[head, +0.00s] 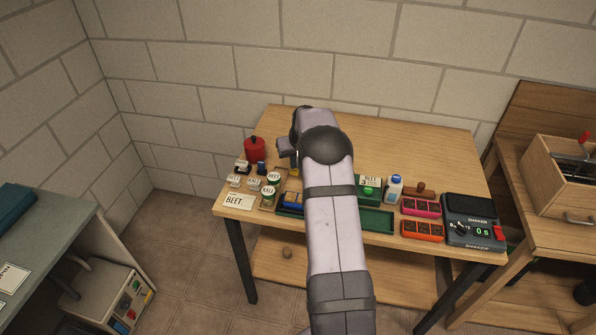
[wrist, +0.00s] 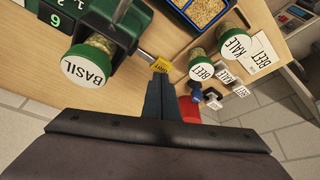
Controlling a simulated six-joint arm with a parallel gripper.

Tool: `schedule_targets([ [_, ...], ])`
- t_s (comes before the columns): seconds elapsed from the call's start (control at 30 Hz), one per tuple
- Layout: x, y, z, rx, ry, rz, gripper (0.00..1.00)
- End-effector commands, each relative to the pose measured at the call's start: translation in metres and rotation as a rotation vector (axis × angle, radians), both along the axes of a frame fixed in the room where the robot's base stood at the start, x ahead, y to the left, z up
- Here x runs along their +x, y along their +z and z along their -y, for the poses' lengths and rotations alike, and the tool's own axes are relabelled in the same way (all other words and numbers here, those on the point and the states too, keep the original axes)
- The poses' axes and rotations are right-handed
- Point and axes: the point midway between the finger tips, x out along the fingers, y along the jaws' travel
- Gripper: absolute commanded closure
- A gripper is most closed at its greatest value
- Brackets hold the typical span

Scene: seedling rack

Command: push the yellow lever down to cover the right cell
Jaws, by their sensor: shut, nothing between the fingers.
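The yellow lever (wrist: 161,66) shows in the wrist view as a small yellow tab with dark lettering, at the end of a metal rod. The rod runs from a dark green device (wrist: 122,28) that holds a green-lidded BASIL jar (wrist: 85,66). My gripper (wrist: 161,80) is shut and empty, with its tips right by the yellow tab. I cannot tell whether they touch it. In the head view my arm hides most of the device. The right cell cannot be made out in either view.
Green-lidded jars marked BEET (wrist: 201,68) and KALE (wrist: 236,45) stand close by, with a blue seed tray (wrist: 180,6). A red canister (head: 255,148) is at the back left. Pink (head: 421,208) and orange (head: 422,230) trays and a shaker (head: 472,222) stand at the right. The table's back is clear.

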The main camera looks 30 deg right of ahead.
Motion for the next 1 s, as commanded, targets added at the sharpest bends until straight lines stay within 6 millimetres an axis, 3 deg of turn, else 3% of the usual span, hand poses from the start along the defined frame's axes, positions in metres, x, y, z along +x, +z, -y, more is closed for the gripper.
schedule_targets([
  [1.0,0.000,-0.022,0.000,0.000,0.000,-0.001,1.00],
])
